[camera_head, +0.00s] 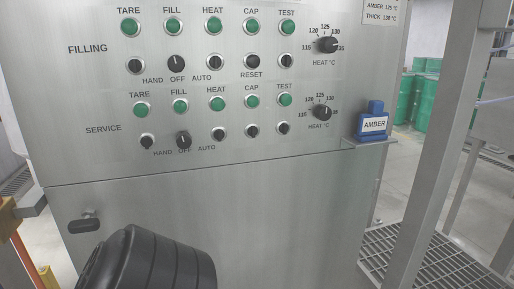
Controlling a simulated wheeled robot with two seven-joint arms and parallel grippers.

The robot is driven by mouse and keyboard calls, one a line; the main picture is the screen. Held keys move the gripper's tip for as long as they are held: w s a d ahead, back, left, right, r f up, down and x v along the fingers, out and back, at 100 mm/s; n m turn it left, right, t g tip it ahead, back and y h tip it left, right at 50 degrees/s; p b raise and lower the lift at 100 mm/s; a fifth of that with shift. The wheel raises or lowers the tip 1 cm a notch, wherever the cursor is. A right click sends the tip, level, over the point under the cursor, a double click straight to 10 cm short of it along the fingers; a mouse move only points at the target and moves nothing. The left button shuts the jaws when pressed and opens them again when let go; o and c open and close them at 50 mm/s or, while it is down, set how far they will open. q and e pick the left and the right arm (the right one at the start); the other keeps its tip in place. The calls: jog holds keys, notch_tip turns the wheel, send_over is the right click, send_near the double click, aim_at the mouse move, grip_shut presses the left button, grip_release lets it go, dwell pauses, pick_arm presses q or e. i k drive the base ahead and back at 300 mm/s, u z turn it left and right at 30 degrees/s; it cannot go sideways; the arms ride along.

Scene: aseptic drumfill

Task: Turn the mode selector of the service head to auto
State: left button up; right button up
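The service row's mode selector (183,140) is a black rotary knob on the steel cabinet front, below the green FILL lamp of that row. HAND, OFF and AUTO are printed below it, from left to right. Its pointer looks about upright, near the middle OFF position. Neither of my grippers shows in the head view, so nothing is seen touching the knob.
The filling row above has a similar mode selector (176,63). A blue AMBER block (373,125) sits on a side shelf. A door handle (84,225) is lower left.

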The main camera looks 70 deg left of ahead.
aim_at(184, 140)
jog(key=z, duration=0.05)
jog(key=i, duration=0.9)
jog(key=u, duration=2.15)
